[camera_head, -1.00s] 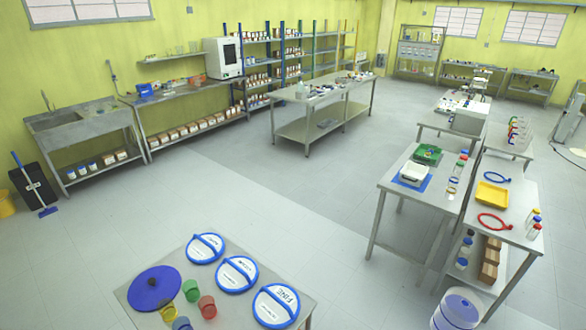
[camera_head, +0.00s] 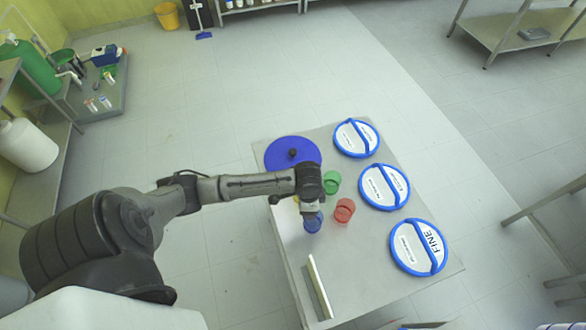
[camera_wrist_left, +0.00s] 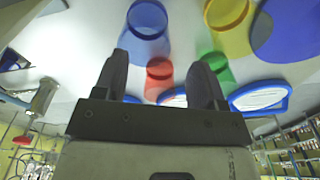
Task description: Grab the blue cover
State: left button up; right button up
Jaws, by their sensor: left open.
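The blue cover (camera_head: 281,147) is a flat, dark blue disc with a black knob, lying on the metal table (camera_head: 345,255) at its far left corner. It also shows at the upper right edge of the left wrist view (camera_wrist_left: 288,28). My left gripper (camera_head: 310,208) is above the table, nearer than the cover and apart from it, close over the blue cup (camera_head: 313,222). My right gripper is not in view.
Green (camera_head: 331,182) and red (camera_head: 344,210) cups stand beside my left gripper; a yellow cup (camera_wrist_left: 230,25) shows in the left wrist view. Several white, blue-rimmed discs (camera_head: 384,187) lie along the table's right side. A pale upright strip (camera_head: 319,287) stands near the front.

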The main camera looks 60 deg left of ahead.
pick_arm(q)
jog(key=w+a+f+n+b, duration=0.15)
jog(key=w+a+b, duration=0.35)
jog(key=a, duration=0.6)
jog(key=n+b, duration=0.2)
jog(key=b, duration=0.2)
send_near(293, 151)
jog(key=shift+g, duration=0.4)
jog(key=f, duration=0.5)
jog(key=shift+w+b, duration=0.35)
jog(key=shift+f+b, duration=0.3)
jog(key=shift+f, duration=2.6)
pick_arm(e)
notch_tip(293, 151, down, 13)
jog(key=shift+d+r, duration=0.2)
pick_arm(q)
jog(key=shift+d, duration=0.1)
jog(key=c, duration=1.1)
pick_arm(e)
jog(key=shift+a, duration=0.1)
pick_arm(q)
jog(key=shift+o, duration=0.2)
jog(key=shift+r, duration=0.1)
